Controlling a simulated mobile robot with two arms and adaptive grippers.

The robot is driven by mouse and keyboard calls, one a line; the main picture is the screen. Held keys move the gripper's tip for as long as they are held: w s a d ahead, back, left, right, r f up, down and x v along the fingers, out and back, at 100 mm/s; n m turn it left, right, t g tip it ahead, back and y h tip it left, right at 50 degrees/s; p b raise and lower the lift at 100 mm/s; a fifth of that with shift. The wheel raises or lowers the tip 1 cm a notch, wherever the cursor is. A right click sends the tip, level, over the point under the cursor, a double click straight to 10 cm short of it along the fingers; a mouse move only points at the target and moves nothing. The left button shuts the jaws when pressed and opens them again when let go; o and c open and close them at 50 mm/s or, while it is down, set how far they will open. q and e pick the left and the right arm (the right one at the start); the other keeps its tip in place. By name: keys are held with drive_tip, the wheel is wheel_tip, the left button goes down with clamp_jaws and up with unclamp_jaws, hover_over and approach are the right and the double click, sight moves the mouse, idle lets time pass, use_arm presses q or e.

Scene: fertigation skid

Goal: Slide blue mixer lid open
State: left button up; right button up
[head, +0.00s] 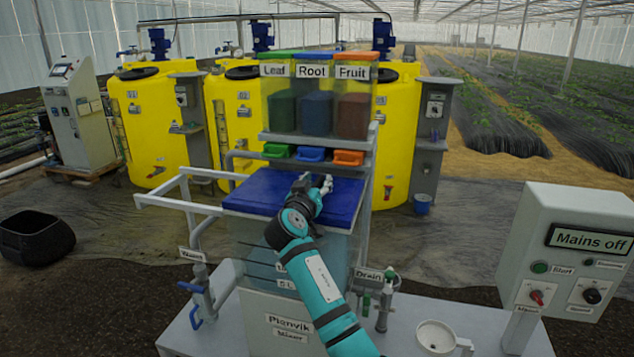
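The blue mixer lid (255,190) is a flat panel over the top of the clear mixer tank (257,243), below the three hoppers. It appears to cover the tank top. My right gripper (318,184) is over the right half of the lid, near its back. My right arm hides part of the lid's front edge and the tank. I cannot tell whether the fingers touch the lid or hold anything, because the gripper is small and dark here. My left gripper is not in view.
Hoppers marked Leaf (281,105), Root (316,110) and Fruit (353,112) stand above the lid, with green, blue and orange trays beneath. A rail (160,201) projects left of the lid. A control box (570,250) reading "Mains off" stands right. A white funnel (436,336) is in front.

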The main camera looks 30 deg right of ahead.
drive_tip(key=shift+c, duration=1.1)
clamp_jaws()
